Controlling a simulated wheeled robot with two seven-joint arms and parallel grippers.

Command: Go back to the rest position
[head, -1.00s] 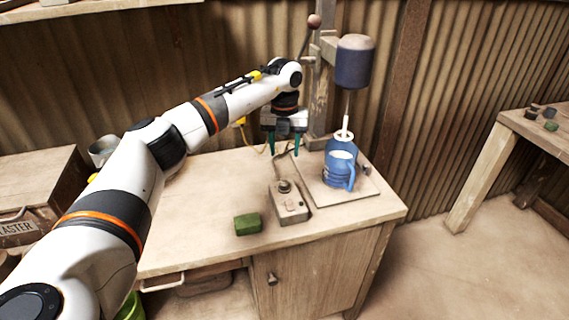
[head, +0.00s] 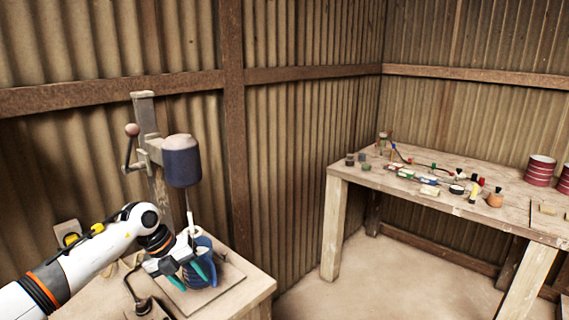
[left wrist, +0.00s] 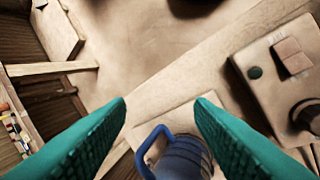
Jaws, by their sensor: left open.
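My left gripper (head: 187,268) is open, its teal fingers apart with nothing between them. In the head view it overlaps the blue jug (head: 202,243), hiding part of it. In the left wrist view, the jug with its handle (left wrist: 146,150) shows at the bottom, beyond and below the open fingertips (left wrist: 162,103). I cannot tell whether a finger touches it. The jug stands on the square board (head: 222,290) under the press head (head: 182,162). My right gripper is not in view.
A control box (left wrist: 245,65) with a green button and dark knob sits beside the board. A second table (head: 450,195) at right holds several small parts and red-banded cans (head: 540,170). Floor between is clear.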

